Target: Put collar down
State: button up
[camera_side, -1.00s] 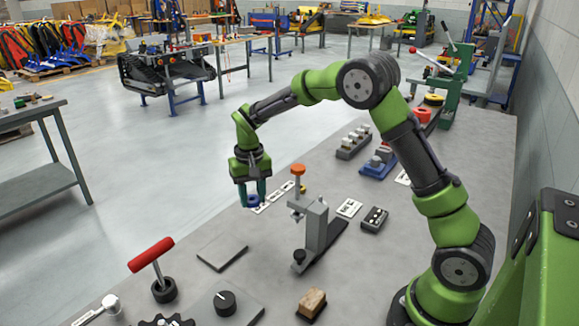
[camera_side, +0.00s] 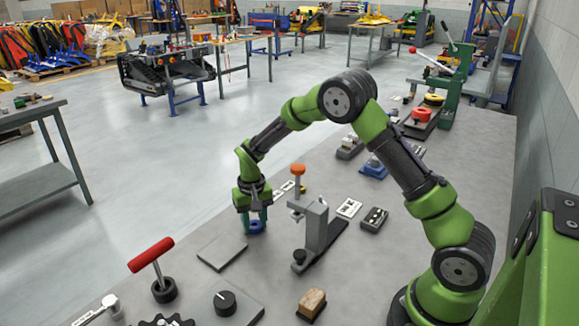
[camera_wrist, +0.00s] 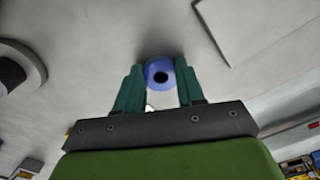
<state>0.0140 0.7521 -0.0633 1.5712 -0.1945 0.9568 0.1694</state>
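The collar is a blue ring with a dark central hole. It shows between my fingertips in the side view (camera_side: 256,227) and in the wrist view (camera_wrist: 150,80). My gripper (camera_side: 252,227) points down with its teal fingers on either side of the collar, and appears shut on it. In the wrist view my gripper (camera_wrist: 160,82) has one finger at each side of the ring. The collar is at or just above the grey bench top (camera_side: 400,270); a dark shadow lies close to it. Whether it touches the bench I cannot tell.
A flat grey plate (camera_side: 222,251) lies just in front of my gripper. The bench's left edge is near.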

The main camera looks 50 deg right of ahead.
jog(key=o, duration=0.4)
jog(key=shift+o, duration=0.2)
notch_tip(320, 180, up, 12)
jog(key=shift+r, duration=0.2)
